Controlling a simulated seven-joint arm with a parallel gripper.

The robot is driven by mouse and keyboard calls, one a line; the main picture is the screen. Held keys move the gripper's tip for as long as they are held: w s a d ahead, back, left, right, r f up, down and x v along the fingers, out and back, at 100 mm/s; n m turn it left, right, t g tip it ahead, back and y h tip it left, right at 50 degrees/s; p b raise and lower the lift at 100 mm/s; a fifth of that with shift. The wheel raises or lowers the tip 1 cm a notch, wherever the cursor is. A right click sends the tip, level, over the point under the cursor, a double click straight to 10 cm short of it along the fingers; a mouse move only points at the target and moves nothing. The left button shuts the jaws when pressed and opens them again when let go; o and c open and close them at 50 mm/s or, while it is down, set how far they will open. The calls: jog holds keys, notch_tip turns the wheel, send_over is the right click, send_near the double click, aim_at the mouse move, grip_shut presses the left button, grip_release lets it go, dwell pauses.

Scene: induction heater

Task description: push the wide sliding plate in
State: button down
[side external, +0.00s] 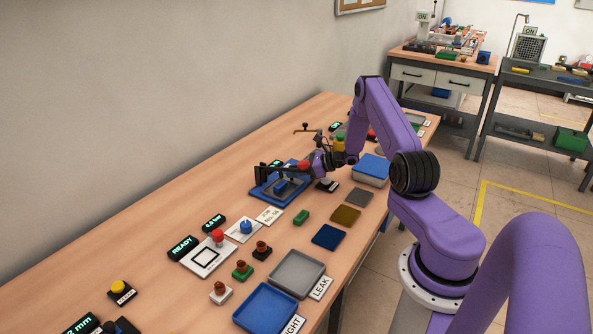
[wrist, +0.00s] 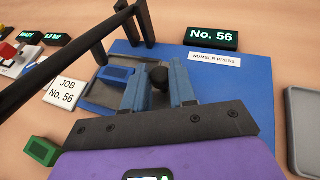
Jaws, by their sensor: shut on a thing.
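The number press has a blue base (wrist: 228,108) with a "NUMBER PRESS" label, and its base also shows in the side external view (side external: 264,196). The wide sliding plate (wrist: 101,94) is grey and lies on the left part of this base, with a small blue block (wrist: 116,75) on it. My gripper (wrist: 158,86) is shut on a dark round knob (wrist: 158,74), which sits between its two blue-grey fingers. The fingers hide the knob's lower part and how it joins the plate. In the side external view my gripper reaches in low over the press from the right.
A black bar frame (wrist: 88,52) rises over the plate's left side. A "No. 56" display (wrist: 212,37) stands behind the base. A job card (wrist: 66,93) and a green block (wrist: 42,151) lie to the left, a grey tray (wrist: 305,105) to the right.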

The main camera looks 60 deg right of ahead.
jog(key=c, duration=0.9)
grip_release()
jog(key=shift+a, duration=0.35)
jog(key=shift+c, duration=0.2)
jog(key=shift+d, duration=0.1)
jog(key=shift+s, duration=0.1)
jog(key=shift+s+d+r, duration=0.1)
jog(key=shift+s+d, duration=0.05)
jog(key=shift+d, duration=0.05)
jog(key=v, duration=1.6)
jog(key=shift+s, duration=0.4)
jog(key=shift+d+r, duration=0.1)
jog(key=shift+d, duration=0.05)
